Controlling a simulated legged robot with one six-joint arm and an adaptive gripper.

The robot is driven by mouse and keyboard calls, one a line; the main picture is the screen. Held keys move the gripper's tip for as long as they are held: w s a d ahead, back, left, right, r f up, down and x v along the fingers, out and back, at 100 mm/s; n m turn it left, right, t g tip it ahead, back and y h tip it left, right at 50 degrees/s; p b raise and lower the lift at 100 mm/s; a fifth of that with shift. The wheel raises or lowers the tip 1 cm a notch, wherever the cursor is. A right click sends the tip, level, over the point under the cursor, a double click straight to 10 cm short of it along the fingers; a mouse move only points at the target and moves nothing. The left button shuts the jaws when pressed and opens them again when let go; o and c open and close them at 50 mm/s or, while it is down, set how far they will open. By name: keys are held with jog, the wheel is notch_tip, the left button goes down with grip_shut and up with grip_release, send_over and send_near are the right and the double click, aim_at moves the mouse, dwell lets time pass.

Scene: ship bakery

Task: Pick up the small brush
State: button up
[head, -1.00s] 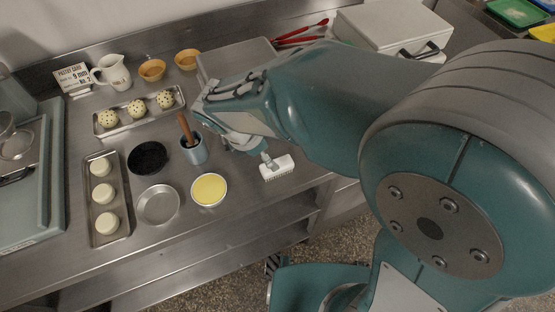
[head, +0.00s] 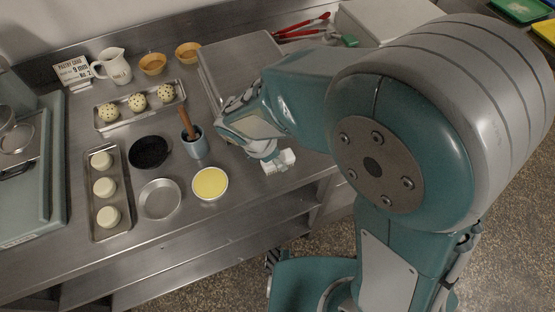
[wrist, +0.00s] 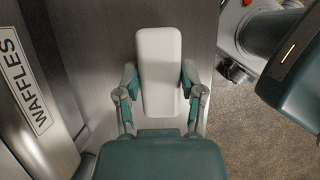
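The small brush (head: 279,162) is a white block with a bristled edge. It lies on the steel counter near its front edge in the head view. In the wrist view its smooth pale top (wrist: 158,70) shows lengthwise between my fingers. My gripper (head: 268,155) is right at the brush and hides part of it in the head view. In the wrist view my gripper (wrist: 158,80) has one finger on each side of the brush, very close to its long sides. The fingers are apart; firm contact cannot be made out.
Left of the brush stand a blue-grey cup (head: 196,147) with a brown handle in it, a yellow-filled bowl (head: 210,183), an empty tin (head: 160,200) and a dark dish (head: 149,152). A lidded grey box (head: 236,65) stands behind. The counter edge is close in front.

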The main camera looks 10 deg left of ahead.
dwell(0.3)
jog(key=shift+r, duration=0.5)
notch_tip(320, 180, up, 2)
jog(key=shift+a+r, duration=0.1)
jog(key=shift+r, duration=0.15)
jog(key=s+a+r, duration=0.8)
jog(key=s+r, duration=0.1)
jog(key=s, duration=0.2)
jog(key=shift+a+r, duration=0.25)
jog(key=shift+a, duration=0.1)
